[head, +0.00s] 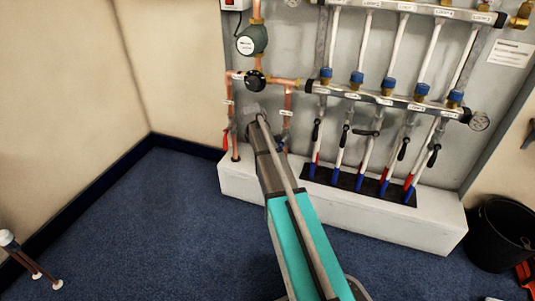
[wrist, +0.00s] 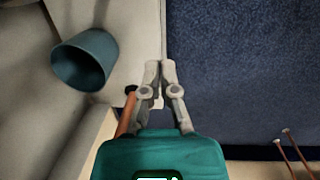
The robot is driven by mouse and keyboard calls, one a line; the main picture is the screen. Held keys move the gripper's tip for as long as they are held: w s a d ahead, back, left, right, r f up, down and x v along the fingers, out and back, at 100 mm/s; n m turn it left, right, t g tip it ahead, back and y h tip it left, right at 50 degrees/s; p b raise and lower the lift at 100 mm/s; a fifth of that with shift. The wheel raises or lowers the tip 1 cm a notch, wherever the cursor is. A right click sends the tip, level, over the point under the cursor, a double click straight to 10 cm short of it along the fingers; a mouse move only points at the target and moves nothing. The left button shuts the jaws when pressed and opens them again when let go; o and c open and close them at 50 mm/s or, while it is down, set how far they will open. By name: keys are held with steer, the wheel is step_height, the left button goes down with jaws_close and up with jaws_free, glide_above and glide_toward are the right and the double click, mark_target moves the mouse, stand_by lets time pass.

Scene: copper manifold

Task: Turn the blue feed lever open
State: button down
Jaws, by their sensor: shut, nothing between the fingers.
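My gripper (head: 251,108) reaches the left end of the copper manifold in the head view. In the wrist view its pale fingers (wrist: 160,70) are together with nothing between them. A blue patch (head: 281,146), probably the blue feed lever, shows just right of my arm on the right copper pipe, largely hidden. In the wrist view a blue cylinder (wrist: 86,60), probably the lever's handle, stands up and left of the fingers, apart from them. I cannot tell the lever's angle.
A red lever (head: 226,140) hangs on the left copper pipe (head: 232,110). A copper pipe (wrist: 126,118) stands close left of the fingers in the wrist view. Several black-handled valves stand to the right. The white plinth (head: 330,205) is below, with open blue carpet (head: 150,225) in front.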

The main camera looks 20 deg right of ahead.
steer(key=w+a+r+p, duration=0.3)
steer(key=w+a+r, duration=0.1)
steer(key=w+a, duration=0.1)
steer(key=shift+a, duration=0.65)
steer(key=shift+s, duration=0.1)
steer(key=s+a+r+m+p, duration=0.3)
steer(key=s+r+p, duration=0.1)
steer(key=s, duration=0.6)
steer(key=s+a+r+m+y+p, duration=0.1)
steer(key=s+a+r+m+p, duration=0.2)
steer(key=s, duration=0.7)
steer(key=s+a+r+m+p, duration=0.3)
steer(key=s+r+p, duration=0.4)
steer(key=s, duration=0.3)
steer(key=shift+a+y, duration=0.2)
steer(key=shift+y, duration=0.1)
steer(key=shift+s+f, duration=0.1)
steer(key=shift+s, duration=0.05)
